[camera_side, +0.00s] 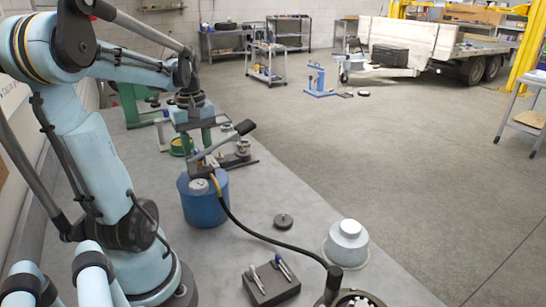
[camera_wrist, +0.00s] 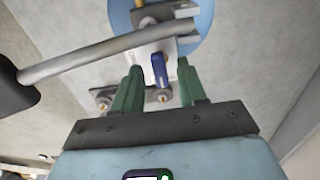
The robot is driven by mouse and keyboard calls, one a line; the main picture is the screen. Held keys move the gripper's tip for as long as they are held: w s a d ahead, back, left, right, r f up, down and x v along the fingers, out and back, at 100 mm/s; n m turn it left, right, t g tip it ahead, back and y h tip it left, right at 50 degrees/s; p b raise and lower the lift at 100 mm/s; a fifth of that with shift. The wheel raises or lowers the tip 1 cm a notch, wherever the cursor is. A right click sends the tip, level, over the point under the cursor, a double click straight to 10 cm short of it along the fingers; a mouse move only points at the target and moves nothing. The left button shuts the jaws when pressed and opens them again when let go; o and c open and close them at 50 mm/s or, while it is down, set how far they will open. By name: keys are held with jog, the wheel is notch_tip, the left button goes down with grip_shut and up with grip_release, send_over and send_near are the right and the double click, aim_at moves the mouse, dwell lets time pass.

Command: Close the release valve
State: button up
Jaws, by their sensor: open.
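A small blue handle, apparently the release valve (camera_wrist: 160,72), shows in the wrist view on a pale metal block. My gripper (camera_wrist: 159,68) is open, with one green finger on each side of the blue handle. Gaps show on both sides, and I cannot tell the depth between fingers and handle. In the side view my gripper (camera_side: 199,148) points down over the pump on the blue cylinder (camera_side: 203,204). The valve cannot be made out there. The pump's grey lever (camera_side: 219,143) with a black grip rises to the right; the lever (camera_wrist: 85,57) crosses the wrist view.
A black hose (camera_side: 255,233) runs from the pump across the grey bench. A dark block with metal fittings (camera_side: 271,285), a dark disc (camera_side: 284,220) and a light stepped cylinder (camera_side: 347,244) stand towards the front. A trailer (camera_side: 410,45) stands at the back.

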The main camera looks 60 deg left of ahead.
aim_at(198, 152)
jog(key=shift+r, duration=0.1)
notch_tip(198, 152, up, 12)
dwell(0.7)
jog(key=w+d+m+t, duration=0.1)
jog(key=w, duration=0.2)
jog(key=w+d+t, duration=0.1)
jog(key=w+d, duration=0.1)
jog(key=w, duration=0.1)
jog(key=w+d+f+m+t, duration=0.1)
jog(key=w+d, duration=0.1)
jog(key=w, duration=0.2)
jog(key=shift+w+d+m+y, duration=0.1)
jog(key=shift+m+y, duration=0.2)
jog(key=w+d+f+m+t, duration=0.2)
jog(key=w+d+m, duration=0.15)
jog(key=d, duration=0.35)
jog(key=s+d+f+m+t, duration=0.2)
jog(key=s+d+f+m, duration=0.1)
jog(key=d+f+m, duration=0.6)
jog(key=d+m, duration=0.3)
jog(key=shift+d+f, duration=0.3)
